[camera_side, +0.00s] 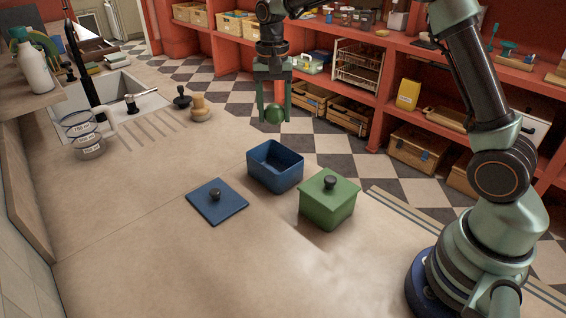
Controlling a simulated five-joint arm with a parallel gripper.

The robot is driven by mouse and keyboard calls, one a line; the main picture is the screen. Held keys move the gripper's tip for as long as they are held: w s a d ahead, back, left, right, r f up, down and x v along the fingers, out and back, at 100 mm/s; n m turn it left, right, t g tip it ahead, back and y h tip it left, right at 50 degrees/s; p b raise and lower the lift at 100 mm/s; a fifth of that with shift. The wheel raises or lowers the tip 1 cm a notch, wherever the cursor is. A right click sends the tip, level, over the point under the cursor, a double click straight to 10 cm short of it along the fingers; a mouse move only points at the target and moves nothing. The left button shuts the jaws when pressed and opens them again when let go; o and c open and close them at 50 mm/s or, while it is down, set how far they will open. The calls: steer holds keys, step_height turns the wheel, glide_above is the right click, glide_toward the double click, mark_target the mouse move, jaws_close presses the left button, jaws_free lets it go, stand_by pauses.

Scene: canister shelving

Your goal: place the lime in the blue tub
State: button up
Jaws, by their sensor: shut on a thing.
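The lime (274,115) is a small round dark green fruit held up in the air. My gripper (273,113) points down and is shut on the lime, with one finger on each side. The blue tub (275,178) stands open on the counter, below the gripper in the picture. Its inside looks empty, though part of its floor is hidden by the near wall. The tub's blue lid (222,205) with a dark knob lies flat on the counter to the left of the tub.
A green tub with its lid on (328,200) stands just right of the blue tub. The counter's front left is clear.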

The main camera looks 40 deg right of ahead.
step_height(320, 180, down, 16)
steer(key=shift+f, duration=0.1)
stand_by(0.4)
steer(key=o, duration=1.1)
steer(key=shift+f, duration=0.1)
